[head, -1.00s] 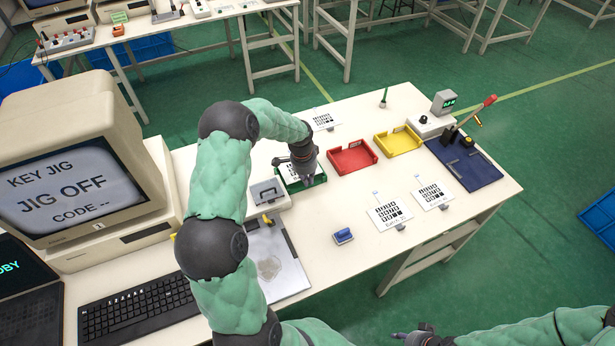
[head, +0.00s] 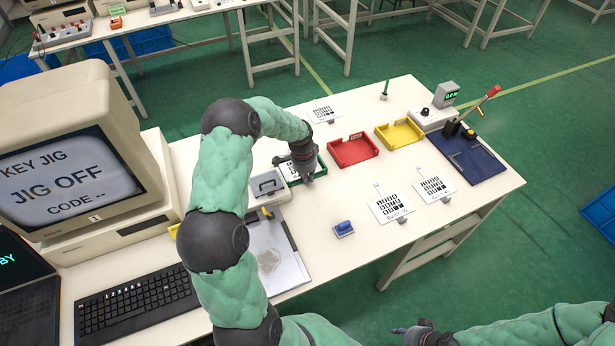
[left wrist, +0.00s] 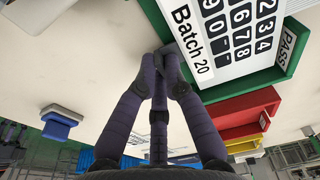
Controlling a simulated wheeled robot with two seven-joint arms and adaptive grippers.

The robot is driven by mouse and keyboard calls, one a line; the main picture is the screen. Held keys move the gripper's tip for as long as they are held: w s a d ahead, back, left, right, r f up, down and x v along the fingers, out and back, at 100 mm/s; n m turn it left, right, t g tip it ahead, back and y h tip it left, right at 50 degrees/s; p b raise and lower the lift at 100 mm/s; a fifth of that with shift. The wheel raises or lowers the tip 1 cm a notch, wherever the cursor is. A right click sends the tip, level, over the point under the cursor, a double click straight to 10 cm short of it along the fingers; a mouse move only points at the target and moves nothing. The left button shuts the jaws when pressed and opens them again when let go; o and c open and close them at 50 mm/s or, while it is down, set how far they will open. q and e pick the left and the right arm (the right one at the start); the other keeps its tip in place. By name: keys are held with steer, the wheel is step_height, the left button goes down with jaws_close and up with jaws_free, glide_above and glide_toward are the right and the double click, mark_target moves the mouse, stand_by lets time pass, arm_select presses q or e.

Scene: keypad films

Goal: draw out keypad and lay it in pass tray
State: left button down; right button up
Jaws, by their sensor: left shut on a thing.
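The white keypad film (left wrist: 235,35), marked "Batch 20", lies within the green pass tray (left wrist: 283,72) in the left wrist view. The tray carries a "PASS" label. My left gripper (left wrist: 168,62) has its fingers together at the film's near edge, shut on it, by the tray wall. In the head view my left gripper (head: 306,174) is over the green tray (head: 322,172) and hides much of the film (head: 290,174). My right gripper (head: 412,331) is low in the head view, away from the tray; its finger opening is unclear.
A red tray (head: 353,160) and a yellow tray (head: 400,145) stand right of the green one. Other films lie at the front (head: 392,207), right (head: 435,189) and back (head: 323,114). A navy lever fixture (head: 478,168) is at the right. The monitor (head: 70,160) reads "JIG OFF".

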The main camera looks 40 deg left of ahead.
arm_select(q)
steer(key=shift+f, duration=0.35)
stand_by(0.3)
steer(key=c, duration=1.3)
jaws_free()
steer(key=shift+o, duration=0.2)
steer(key=shift+r, duration=0.1)
step_height(320, 180, up, 12)
steer(key=s, duration=0.1)
steer(key=shift+s+a, duration=0.15)
steer(key=shift+a, duration=0.15)
